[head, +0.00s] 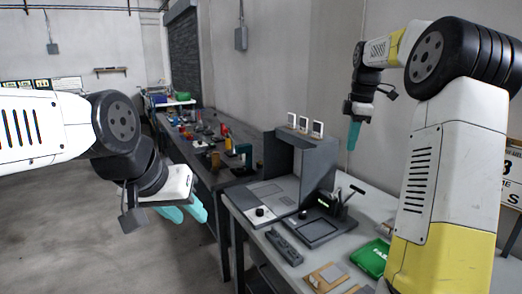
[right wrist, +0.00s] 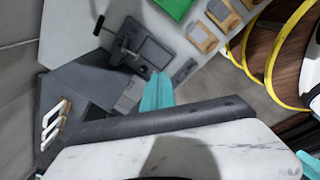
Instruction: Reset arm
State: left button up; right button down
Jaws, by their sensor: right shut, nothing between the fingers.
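My left gripper (head: 193,216) hangs at the left of the head view. Its teal fingers are apart with nothing visible between them, over the floor in front of the long workbench. My right gripper (head: 353,136) is raised above the near bench, pointing down, with its teal fingers together and empty. In the right wrist view its fingertips (right wrist: 159,82) are closed together, with the bench equipment beyond them. Both arms are bent and held clear of the benches.
The near bench (head: 345,262) carries a grey open-fronted booth (head: 304,160), a dark device (head: 322,228), a green tray (head: 372,256) and wooden blocks (head: 326,277). A long bench (head: 205,172) with small coloured objects runs behind. The floor at left (head: 60,220) is clear. Yellow hoops (right wrist: 272,60) show in the wrist view.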

jog(key=s+a+m+t, duration=0.1)
jog(key=s+a+m, duration=0.2)
jog(key=s, duration=0.4)
jog(key=s+a+r+m+t, duration=0.1)
jog(key=s+a+m, duration=0.3)
jog(key=s, duration=0.3)
jog(key=s+a+m+t, duration=0.1)
jog(key=s+a+m, duration=0.2)
jog(key=s, duration=0.4)
jog(key=s+a+f+m+t+y, duration=0.1)
jog(key=s+a+f+m, duration=0.2)
jog(key=s+f+m, duration=0.2)
jog(key=s, duration=0.3)
jog(key=shift+s+f+m+t+y, duration=0.25)
jog(key=shift+m+t+y, duration=0.05)
jog(key=shift+t, duration=0.1)
